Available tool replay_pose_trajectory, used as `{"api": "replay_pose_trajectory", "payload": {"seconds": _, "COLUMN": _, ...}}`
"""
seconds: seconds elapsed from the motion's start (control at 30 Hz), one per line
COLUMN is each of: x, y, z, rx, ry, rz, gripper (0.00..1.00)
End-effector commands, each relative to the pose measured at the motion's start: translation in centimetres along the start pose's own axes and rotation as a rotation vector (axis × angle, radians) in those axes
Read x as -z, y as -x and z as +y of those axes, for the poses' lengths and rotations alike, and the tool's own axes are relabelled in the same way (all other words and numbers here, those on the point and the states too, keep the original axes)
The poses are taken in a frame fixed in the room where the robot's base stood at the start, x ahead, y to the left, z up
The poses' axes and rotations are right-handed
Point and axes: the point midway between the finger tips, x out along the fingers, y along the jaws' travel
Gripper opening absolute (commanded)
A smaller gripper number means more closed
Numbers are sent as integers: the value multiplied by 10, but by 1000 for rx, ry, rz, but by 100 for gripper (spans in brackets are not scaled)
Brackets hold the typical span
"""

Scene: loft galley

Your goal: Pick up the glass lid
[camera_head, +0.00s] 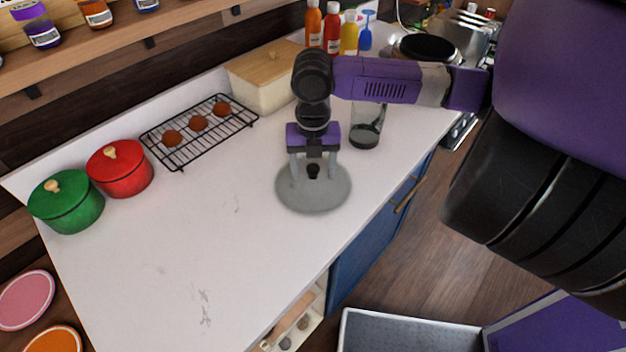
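The glass lid (313,198) is a round, grey, see-through disc with a small black knob (313,171) at its middle. It appears to lie flat on the white counter near the front edge. My gripper (313,174) points down over the lid. Its two grey fingers stand apart, one on each side of the knob, with visible gaps between them and the knob. The fingertips are at about the knob's height in the picture; whether they touch the glass cannot be told.
A clear glass jar (366,128) with dark contents stands close behind my gripper to the right. A black rack (199,130) with brown round items, a red pot (120,168), a green pot (66,203) and a bread box (268,78) stand further back. The counter (190,260) at front left is clear.

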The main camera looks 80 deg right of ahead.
Motion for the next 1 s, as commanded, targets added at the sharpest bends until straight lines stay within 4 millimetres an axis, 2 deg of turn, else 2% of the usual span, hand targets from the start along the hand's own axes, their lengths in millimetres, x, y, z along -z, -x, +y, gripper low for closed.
{"api": "replay_pose_trajectory", "payload": {"seconds": 0.03, "x": 0, "y": 0, "z": 0, "rx": 0, "ry": 0, "rz": 0, "gripper": 54}}
{"api": "replay_pose_trajectory", "payload": {"seconds": 0.3, "x": 0, "y": -1, "z": 0, "rx": 1, "ry": 0, "rz": 2, "gripper": 1}}
{"api": "replay_pose_trajectory", "payload": {"seconds": 0.77, "x": 1, "y": -3, "z": 0, "rx": 2, "ry": -2, "rz": 6, "gripper": 0}}
{"api": "replay_pose_trajectory", "payload": {"seconds": 0.87, "x": 1, "y": 1, "z": 0, "rx": 2, "ry": -2, "rz": 7, "gripper": 0}}
{"api": "replay_pose_trajectory", "payload": {"seconds": 1.0, "x": 0, "y": 16, "z": 0, "rx": 2, "ry": -1, "rz": 3, "gripper": 0}}
